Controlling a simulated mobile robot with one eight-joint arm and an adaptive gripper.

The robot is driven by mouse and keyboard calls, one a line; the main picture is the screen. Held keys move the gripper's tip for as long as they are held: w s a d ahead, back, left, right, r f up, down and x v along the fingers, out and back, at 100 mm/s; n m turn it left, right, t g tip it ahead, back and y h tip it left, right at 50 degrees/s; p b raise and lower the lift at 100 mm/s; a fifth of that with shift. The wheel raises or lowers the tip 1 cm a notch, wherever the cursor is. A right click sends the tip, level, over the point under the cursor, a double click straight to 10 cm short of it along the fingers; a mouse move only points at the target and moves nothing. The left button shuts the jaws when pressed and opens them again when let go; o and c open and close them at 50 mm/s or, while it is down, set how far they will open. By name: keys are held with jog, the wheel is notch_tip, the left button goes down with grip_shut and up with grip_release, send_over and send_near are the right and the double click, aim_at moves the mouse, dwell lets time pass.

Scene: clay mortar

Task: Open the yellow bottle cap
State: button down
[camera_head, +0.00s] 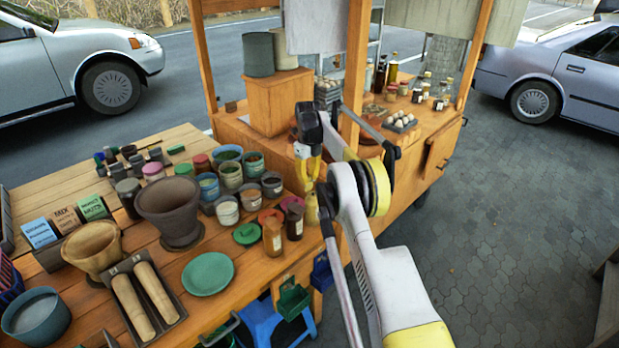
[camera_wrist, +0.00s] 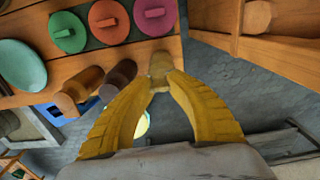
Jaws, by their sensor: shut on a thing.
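A small yellow bottle (camera_head: 312,212) stands upright at the right edge of the wooden table, at the end of a row of bottles. My gripper (camera_head: 308,178) points down over it from above. In the wrist view, the two yellow fingers (camera_wrist: 160,84) close on the top of the yellow bottle (camera_wrist: 160,62). The fingers hide part of the top, so I cannot tell whether the cap has turned or come loose. An orange-brown bottle (camera_head: 272,238) and a dark brown bottle (camera_head: 294,221) stand close to its left.
Round green, orange and pink lids (camera_wrist: 67,31) lie behind the bottles. Several paint jars (camera_head: 228,210), a large pot (camera_head: 170,207) and a green plate (camera_head: 208,274) fill the table. A wooden stall (camera_head: 272,105) stands close behind my gripper. Open paving (camera_head: 500,210) lies to the right.

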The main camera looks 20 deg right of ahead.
jog(key=shift+f, duration=0.1)
dwell(0.6)
jog(key=c, duration=1.3)
grip_release()
jog(key=shift+w, duration=0.1)
jog(key=shift+o, duration=0.2)
